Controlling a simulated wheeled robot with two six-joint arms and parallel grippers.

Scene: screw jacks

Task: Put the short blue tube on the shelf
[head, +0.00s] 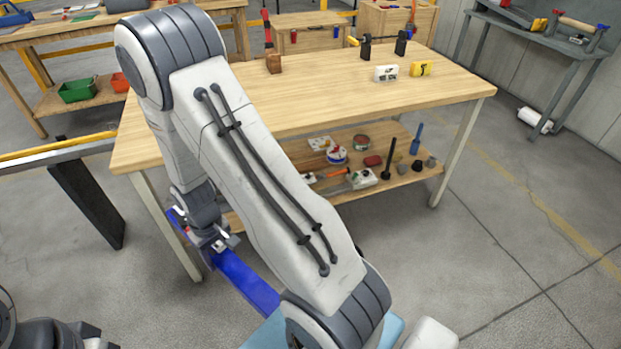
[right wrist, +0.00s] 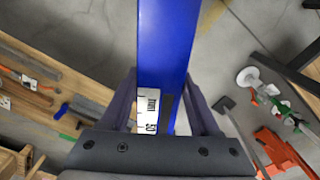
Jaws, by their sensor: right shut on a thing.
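The blue tube (head: 245,283) is a long, straight, bright blue bar in the head view, slanting down to the right in front of the wooden table. My right gripper (head: 217,240) is shut on it, and my right arm hides part of the view around it. In the right wrist view the blue tube (right wrist: 167,50) runs between the two fingers of my right gripper (right wrist: 165,105), with a white printed label near them. The shelf (head: 405,178) under the table carries several small things, and my arm covers its left part. My left gripper is not seen; only left arm parts show at the lower left.
The wooden table top (head: 300,110) holds a white box (head: 386,73), a yellow box (head: 420,69) and a brown block (head: 273,63). A dark-legged rail (head: 60,150) stands at the left. The floor at the right is clear.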

